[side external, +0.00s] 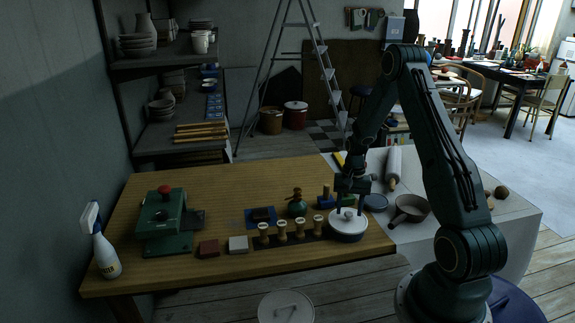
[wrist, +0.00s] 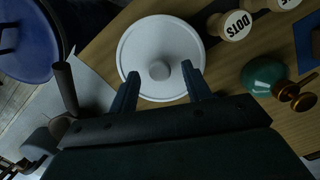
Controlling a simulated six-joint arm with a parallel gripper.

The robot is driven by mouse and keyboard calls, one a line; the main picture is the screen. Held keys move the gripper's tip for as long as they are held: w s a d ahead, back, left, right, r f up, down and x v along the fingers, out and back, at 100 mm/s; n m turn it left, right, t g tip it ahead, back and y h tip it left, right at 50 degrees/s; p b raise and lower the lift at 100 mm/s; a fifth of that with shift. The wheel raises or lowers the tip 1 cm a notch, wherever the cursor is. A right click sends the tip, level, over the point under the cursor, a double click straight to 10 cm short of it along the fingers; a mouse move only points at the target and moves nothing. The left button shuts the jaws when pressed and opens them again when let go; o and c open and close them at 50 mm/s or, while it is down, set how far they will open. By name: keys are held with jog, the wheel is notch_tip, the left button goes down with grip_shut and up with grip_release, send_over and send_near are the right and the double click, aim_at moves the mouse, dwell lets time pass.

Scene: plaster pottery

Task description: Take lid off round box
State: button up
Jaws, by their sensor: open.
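The round box (side external: 348,238) stands on the wooden table near its right front corner. Its white lid (side external: 345,222) sits on top and has a small round knob in the middle. The lid also fills the upper middle of the wrist view (wrist: 138,48), with the knob (wrist: 160,70) near its centre. My gripper (side external: 350,201) is open, pointing down just above the lid. In the wrist view the two fingertips (wrist: 160,74) lie left and right of the knob, with gaps on both sides. I cannot tell whether the fingertips reach down to knob height.
Several wooden stamps (side external: 282,232) stand in a row left of the box. A pan (side external: 411,207) and rolling pin (side external: 394,165) lie right on the white table. The wooden table's left-front has free room.

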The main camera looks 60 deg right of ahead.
aim_at(349, 213)
jog(key=shift+f, duration=0.4)
jog(key=c, duration=1.1)
jog(key=shift+o, duration=0.2)
jog(key=shift+r, duration=0.15)
notch_tip(349, 213, up, 20)
dwell(0.5)
